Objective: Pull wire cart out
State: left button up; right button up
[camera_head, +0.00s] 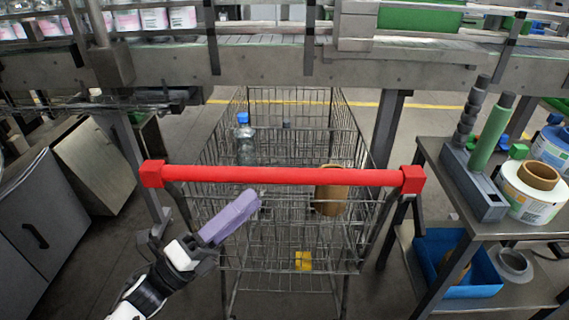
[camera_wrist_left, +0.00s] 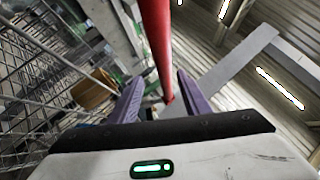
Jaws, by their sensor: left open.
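The wire cart (camera_head: 233,288) stands in front of me, its far part under the conveyor frame. Its red handle bar (camera_head: 285,177) runs across the near top edge. My left gripper (camera_head: 252,196) has purple fingers and is just below the bar, left of its middle. In the left wrist view the gripper (camera_wrist_left: 158,95) is open, and the red bar (camera_wrist_left: 156,40) shows beyond and between the fingers. I cannot tell whether it touches them. In the cart are a clear bottle with a blue cap (camera_head: 245,145), a brown roll (camera_head: 331,192) and a yellow piece (camera_head: 303,261). My right gripper is not in view.
The conveyor (camera_head: 270,62) spans the back above the cart. At right a metal shelf (camera_head: 433,152) holds reels (camera_head: 535,188) and a blue bin (camera_head: 478,284). A grey cabinet (camera_head: 38,225) stands at left. Conveyor legs (camera_head: 388,128) flank the cart closely.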

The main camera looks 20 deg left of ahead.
aim_at(279, 176)
pick_arm(q)
jog(key=w+d+r+p, duration=0.1)
jog(key=w+d+r, duration=0.1)
jog(key=shift+w+d+r, duration=0.25)
jog(key=shift+w+r, duration=0.1)
jog(key=x, duration=0.3)
jog(key=shift+w+d+p, duration=0.2)
jog(key=shift+w+p, duration=0.05)
jog(key=shift+p, duration=0.15)
jog(key=shift+w+d+r, duration=0.1)
jog(key=shift+w+d, duration=0.15)
jog(key=shift+w, duration=0.1)
grip_shut()
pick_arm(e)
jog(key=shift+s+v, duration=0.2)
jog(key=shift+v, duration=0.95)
